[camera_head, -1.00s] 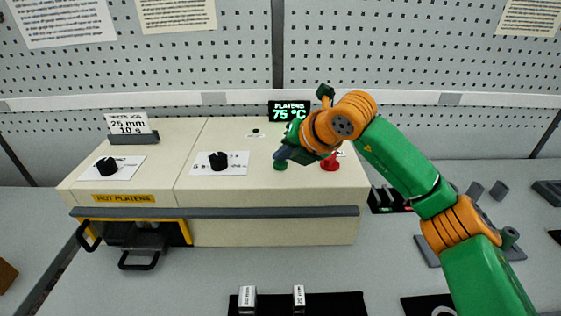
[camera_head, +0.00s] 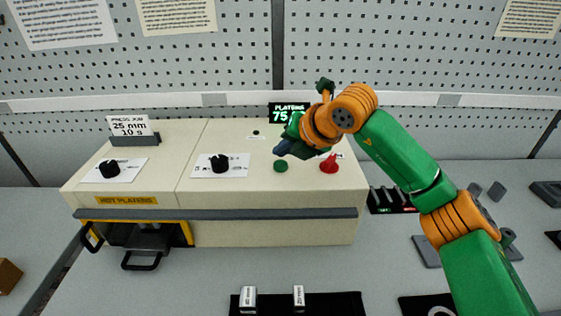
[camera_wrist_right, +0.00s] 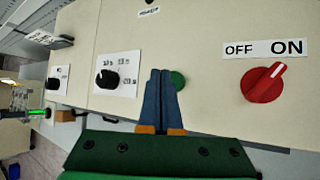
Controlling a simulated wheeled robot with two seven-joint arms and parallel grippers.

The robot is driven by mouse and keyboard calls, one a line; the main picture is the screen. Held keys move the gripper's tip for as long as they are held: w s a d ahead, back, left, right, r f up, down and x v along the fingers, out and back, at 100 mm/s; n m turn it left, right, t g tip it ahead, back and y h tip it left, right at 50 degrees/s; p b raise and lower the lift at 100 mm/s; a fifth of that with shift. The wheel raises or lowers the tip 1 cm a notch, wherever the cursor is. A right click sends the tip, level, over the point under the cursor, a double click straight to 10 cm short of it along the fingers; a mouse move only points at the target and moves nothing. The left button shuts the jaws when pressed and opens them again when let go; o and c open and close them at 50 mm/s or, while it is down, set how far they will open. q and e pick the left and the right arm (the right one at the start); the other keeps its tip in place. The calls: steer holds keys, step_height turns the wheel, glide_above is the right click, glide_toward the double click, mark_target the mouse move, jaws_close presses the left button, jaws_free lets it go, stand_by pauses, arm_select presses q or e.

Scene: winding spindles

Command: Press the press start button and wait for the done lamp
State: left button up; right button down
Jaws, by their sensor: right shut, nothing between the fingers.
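The press (camera_head: 270,200) is a long cream cabinet with a sloping control top. Its round green button (camera_head: 280,166) sits on the top, and it also shows in the right wrist view (camera_wrist_right: 178,80), partly behind my fingertips. My right gripper (camera_head: 281,149) is shut and empty, its blue-grey fingers just above and behind the green button in the head view. I cannot see contact between them. A small dark round spot (camera_head: 256,132), perhaps the lamp, is near the back of the top and looks unlit. My left gripper is out of view.
A red knob (camera_head: 329,164) is right of the button, pointing toward ON in the wrist view. Two black dials (camera_head: 219,163) are to the left. The platen display (camera_head: 282,115) is partly behind my right arm. A job card reads 25 mm, 10 s (camera_head: 130,126).

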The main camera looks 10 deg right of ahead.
mark_target(283, 166)
step_height(283, 166, up, 5)
steer(key=p, duration=0.3)
steer(key=shift+f, duration=0.1)
stand_by(0.6)
